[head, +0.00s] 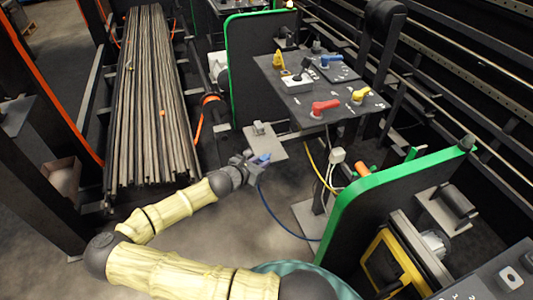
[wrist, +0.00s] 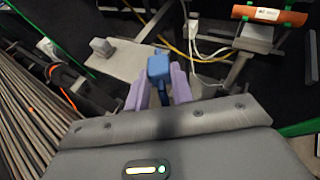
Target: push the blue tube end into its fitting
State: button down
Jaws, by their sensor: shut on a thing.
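My gripper (wrist: 159,92) has two purple fingers, shut on the blue tube end (wrist: 158,68), which sticks out beyond the fingertips. In the head view my gripper (head: 256,161) is at the near edge of a light grey plate (head: 268,146). The blue tube (head: 268,208) hangs from it and curves down to the right. A small grey block, seemingly the fitting (head: 259,128), stands on the plate; it also shows in the wrist view (wrist: 102,47), ahead and left of the tube end. The tube end and block are apart. The block's opening cannot be made out.
A dark panel (head: 300,99) with red, yellow and blue handles stands behind the plate. Green-edged boards stand at the back (head: 231,75) and front right (head: 350,200). A bundle of long rods (head: 150,100) lies at left. A yellow cable (head: 313,165) hangs right of the plate.

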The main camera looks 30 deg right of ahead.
jog(key=w+a+f+n+t+y, duration=0.1)
jog(key=a+f+n+t+y, duration=0.2)
jog(key=a+n+y, duration=0.3)
jog(key=w+a+f+n+t+y, duration=0.1)
jog(key=a+f+n+t+y, duration=0.2)
jog(key=a+n+t+y, duration=0.2)
jog(key=a+n+y, duration=0.1)
jog(key=a+n, duration=0.1)
jog(key=shift+w+f+n+t+y, duration=0.2)
jog(key=shift+n+t+y, duration=0.1)
jog(key=shift+n+t, duration=0.1)
jog(key=shift+s, duration=0.1)
